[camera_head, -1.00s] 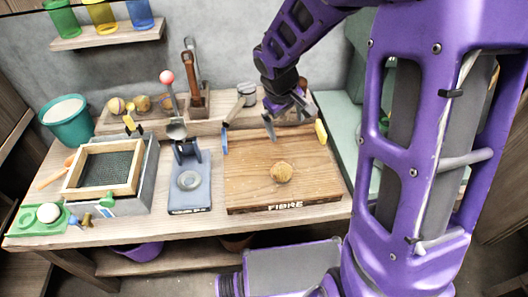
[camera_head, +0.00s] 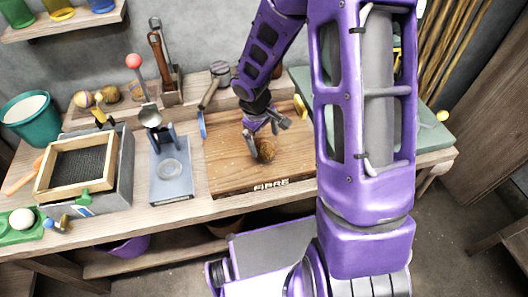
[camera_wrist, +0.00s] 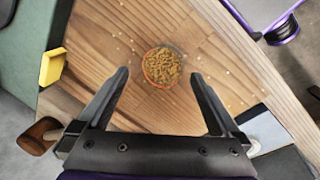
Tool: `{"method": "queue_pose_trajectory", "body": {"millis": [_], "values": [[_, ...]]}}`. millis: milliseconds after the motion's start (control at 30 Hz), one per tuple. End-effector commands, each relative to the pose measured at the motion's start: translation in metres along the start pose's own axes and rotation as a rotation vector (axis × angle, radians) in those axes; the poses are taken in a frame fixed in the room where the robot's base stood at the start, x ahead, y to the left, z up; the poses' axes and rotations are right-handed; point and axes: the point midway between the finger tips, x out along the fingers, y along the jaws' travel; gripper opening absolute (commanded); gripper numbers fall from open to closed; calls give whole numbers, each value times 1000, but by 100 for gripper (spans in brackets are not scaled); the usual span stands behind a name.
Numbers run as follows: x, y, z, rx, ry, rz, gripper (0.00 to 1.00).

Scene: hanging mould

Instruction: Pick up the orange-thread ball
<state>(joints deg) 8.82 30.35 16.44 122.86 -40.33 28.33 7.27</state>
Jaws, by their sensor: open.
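A brown fibre ball (camera_head: 265,150) sits on the wooden board marked FIBRE (camera_head: 222,172). In the wrist view the ball (camera_wrist: 162,66) is round and brown with an orange rim line around its edge. My gripper (camera_head: 262,148) is low over the board at the ball in the head view. In the wrist view my gripper (camera_wrist: 165,78) is open, with one finger on each side and the ball just beyond the fingertips, between their lines. The fingers do not appear to touch it. The gripper partly hides the ball's left side in the head view.
A yellow block (camera_wrist: 52,67) stands at the board's edge. Left of the board are a blue-grey press (camera_head: 171,175) and a framed mesh screen (camera_head: 75,165). Several balls lie on the back shelf. The board around the ball is mostly clear.

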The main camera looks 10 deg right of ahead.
Motion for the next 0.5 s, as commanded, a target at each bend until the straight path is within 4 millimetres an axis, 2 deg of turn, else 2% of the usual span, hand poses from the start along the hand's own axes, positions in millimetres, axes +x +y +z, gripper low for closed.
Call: {"method": "queue_pose_trajectory", "body": {"millis": [300,500], "values": [[43,-5,-6,-1,-3,-1,100],[52,-5,-7,-1,1,0,100]]}}
